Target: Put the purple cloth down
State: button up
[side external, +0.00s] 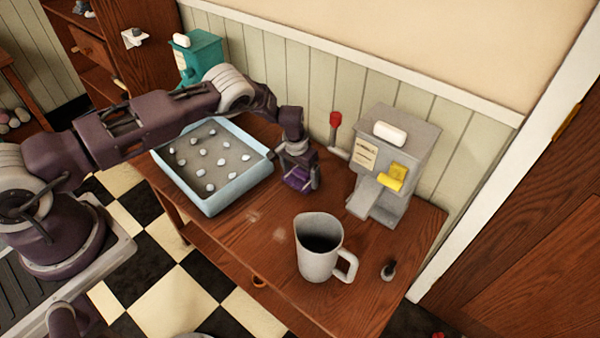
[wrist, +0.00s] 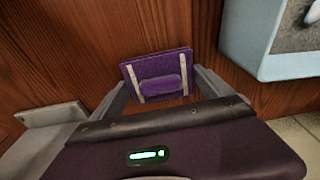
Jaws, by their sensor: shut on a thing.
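The purple cloth (side external: 297,181) is in my gripper (side external: 300,166), over the wooden table between the blue tray and the grey dispenser. In the wrist view the cloth (wrist: 157,66) shows as a flat purple piece with a raised middle and two pale strips, between the fingers of my gripper (wrist: 160,88). My gripper is shut on it. I cannot tell whether the cloth touches the table top.
A light blue tray (side external: 232,192) with several pale lumps stands to the left. A grey dispenser (side external: 413,145) with a yellow part stands to the right. A grey jug (side external: 318,263) is in front. Bare table (side external: 255,232) lies between tray and jug.

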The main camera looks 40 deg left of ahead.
jog(key=o, duration=1.1)
jog(key=shift+c, duration=0.2)
jog(key=shift+r, duration=0.1)
notch_tip(320, 180, up, 12)
jog(key=s, duration=0.1)
jog(key=shift+s, duration=0.25)
notch_tip(320, 180, up, 15)
send_over(297, 179)
jog(key=s+d, duration=0.2)
jog(key=s+r+t+h, duration=0.1)
jog(key=s+r, duration=0.3)
jog(key=r, duration=0.3)
jog(key=s+r+t, duration=0.1)
jog(key=s+r, duration=0.4)
jog(key=r, duration=0.3)
jog(key=s+d+r+t, duration=0.1)
jog(key=s+r, duration=0.3)
jog(key=s, duration=0.6)
jog(key=s+r, duration=0.4)
jog(key=s, duration=0.5)
jog(key=s+f+t+y, duration=0.1)
jog(key=s+f, duration=0.1)
jog(key=s, duration=0.6)
jog(key=shift+s+a, duration=0.3)
jog(key=shift+a, duration=0.05)
